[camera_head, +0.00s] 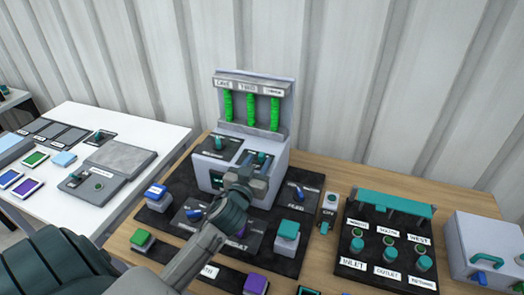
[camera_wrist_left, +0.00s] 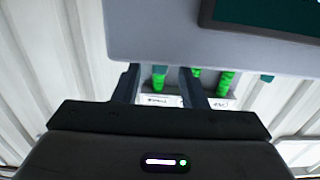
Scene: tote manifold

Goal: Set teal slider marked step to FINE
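A grey console (camera_head: 237,136) stands on the wooden table, with dark panels on its upper face. One panel holds a teal knob (camera_head: 261,157), and another teal-tipped control (camera_head: 218,143) sits to its left. The panel lettering is too small to read, so I cannot tell which control is marked step or where FINE is. My left gripper (camera_head: 246,177) is in front of the console, just below the teal knob, and partly covers its front. In the left wrist view, its two fingers (camera_wrist_left: 160,78) stand apart with nothing visibly held between them. My right gripper is not in view.
Three green columns (camera_head: 251,110) rise at the console's back. A teal-railed valve board (camera_head: 390,240) and a grey box (camera_head: 484,250) are at right. A white table (camera_head: 130,125) is at left.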

